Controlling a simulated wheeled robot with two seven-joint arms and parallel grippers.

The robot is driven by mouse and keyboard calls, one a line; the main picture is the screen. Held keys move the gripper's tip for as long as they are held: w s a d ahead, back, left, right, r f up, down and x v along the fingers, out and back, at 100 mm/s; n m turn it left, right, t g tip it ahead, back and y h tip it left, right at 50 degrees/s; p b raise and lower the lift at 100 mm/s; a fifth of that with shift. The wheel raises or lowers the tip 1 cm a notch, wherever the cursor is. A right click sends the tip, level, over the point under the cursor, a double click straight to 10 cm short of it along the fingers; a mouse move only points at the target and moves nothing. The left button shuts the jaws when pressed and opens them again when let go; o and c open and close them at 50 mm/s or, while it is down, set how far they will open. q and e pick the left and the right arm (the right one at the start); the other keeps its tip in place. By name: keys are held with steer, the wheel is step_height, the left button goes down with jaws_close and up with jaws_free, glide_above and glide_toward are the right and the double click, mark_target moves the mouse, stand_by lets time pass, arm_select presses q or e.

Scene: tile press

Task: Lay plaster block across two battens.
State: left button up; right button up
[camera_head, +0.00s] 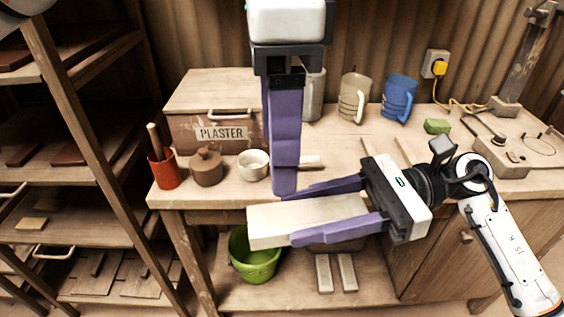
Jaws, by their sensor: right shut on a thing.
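My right gripper (289,217) reaches in from the right with its two purple fingers along the sides of a long cream plaster block (268,228). It is shut on the block and holds it roughly level in front of the bench edge. Two pale battens (324,273) (347,272) lie side by side on the low shelf beneath the bench, below the block and a little to its right. My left gripper (284,188) points down from the top, seen edge-on, its tip just behind the block. I cannot tell whether it is open.
On the bench (195,194) stand a plaster box (185,132), a red pot (165,172), a brown jar (206,168), a white cup (253,165) and two jugs (350,103) (396,100). A green bucket (254,262) stands on the low shelf, left of the battens. A rack (60,130) is at left.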

mark_target(251, 225)
steer(key=w+a+f+n+g, duration=0.1)
steer(key=g, duration=0.1)
steer(key=w+a+f+n+g+h, duration=0.1)
steer(key=a+f+n+g, duration=0.1)
steer(key=shift+w, duration=0.35)
arm_select(q)
steer(key=a+f+n, duration=0.1)
steer(key=w+a+f+n, duration=0.1)
steer(key=f+n, duration=0.1)
steer(key=a+f+n, duration=0.1)
steer(key=a, duration=0.1)
steer(key=shift+w+f, duration=0.25)
steer(key=shift+w, duration=0.15)
steer(key=shift+a+f+n, duration=0.1)
steer(key=shift+f+n, duration=0.25)
steer(key=shift+n, duration=0.05)
step_height(251, 225, down, 11)
steer(key=shift+f, duration=0.2)
arm_select(e)
steer(key=shift+w+a+f+n+g+h, duration=0.25)
steer(key=shift+w+a+f+n+g, duration=0.1)
steer(key=shift+f+n+g, duration=0.15)
steer(key=shift+w+a+f+n+g+h, duration=0.2)
steer(key=shift+a+f+n+g+h, duration=0.15)
steer(key=shift+g, duration=0.25)
